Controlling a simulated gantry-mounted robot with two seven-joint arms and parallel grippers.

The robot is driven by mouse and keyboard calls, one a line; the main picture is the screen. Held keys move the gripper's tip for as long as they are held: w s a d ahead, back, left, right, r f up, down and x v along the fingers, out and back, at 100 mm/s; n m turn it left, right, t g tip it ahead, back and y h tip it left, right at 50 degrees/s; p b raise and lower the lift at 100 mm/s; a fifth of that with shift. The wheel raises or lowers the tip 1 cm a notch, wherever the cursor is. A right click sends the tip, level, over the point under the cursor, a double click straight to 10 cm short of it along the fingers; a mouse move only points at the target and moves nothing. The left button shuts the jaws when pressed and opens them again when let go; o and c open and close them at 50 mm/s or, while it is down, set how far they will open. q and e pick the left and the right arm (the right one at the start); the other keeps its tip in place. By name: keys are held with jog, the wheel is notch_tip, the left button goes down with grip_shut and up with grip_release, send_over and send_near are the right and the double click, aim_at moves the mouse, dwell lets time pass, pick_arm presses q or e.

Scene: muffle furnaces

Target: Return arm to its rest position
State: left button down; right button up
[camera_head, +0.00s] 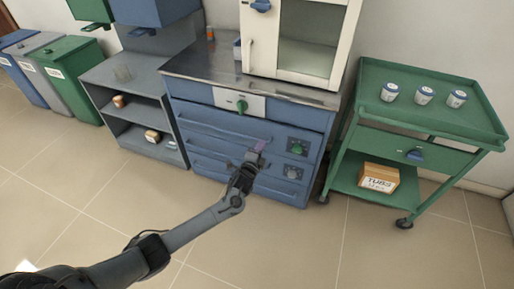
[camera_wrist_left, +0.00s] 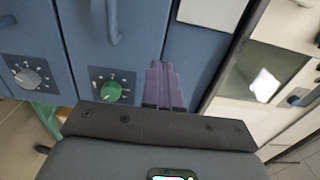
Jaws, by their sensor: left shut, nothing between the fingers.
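My left arm reaches from the lower left of the head view. Its gripper (camera_head: 258,148) is in front of the blue cabinet (camera_head: 215,122), near the drawer fronts and to the left of the green dial (camera_head: 297,148). In the left wrist view the purple fingers (camera_wrist_left: 162,85) are together with nothing between them. The green dial (camera_wrist_left: 112,91) and a grey dial (camera_wrist_left: 27,78) lie to the left of the fingers there. I cannot tell how far the fingertips are from the cabinet face. My right gripper is not in view.
A green cart (camera_head: 430,113) with several white jars on top stands at the right. A white glass-fronted cabinet (camera_head: 252,45) sits on the counter. Grey shelves (camera_head: 118,88) and bins (camera_head: 68,62) stand at the left. The tiled floor in front is clear.

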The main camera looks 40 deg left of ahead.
pick_arm(q)
jog(key=s+d+f+g+p, duration=0.1)
jog(key=s+d+f+p, duration=0.25)
jog(key=s+p, duration=0.45)
jog(key=s+d+r+n+g+h+p, duration=0.1)
jog(key=s+d+g+p, duration=0.2)
jog(key=s, duration=0.4)
jog(key=s+d+r+n+h+p, duration=0.1)
jog(key=s+d+h+p, duration=0.1)
jog(key=s+d, duration=0.45)
jog(key=s+d+r+n+g+h+p, duration=0.2)
jog(key=s+d+r+n+g, duration=0.25)
jog(key=s+r, duration=0.45)
jog(key=s+d+r+n+g+h+p, duration=0.1)
jog(key=s+d+r+n+g+p, duration=0.3)
jog(key=s+r, duration=0.5)
notch_tip(320, 180, up, 38)
jog(key=s+n+p, duration=0.1)
jog(key=p, duration=3.6)
jog(key=shift+a+n+g, duration=0.25)
jog(key=shift+n+g, duration=0.1)
jog(key=shift+g, duration=0.1)
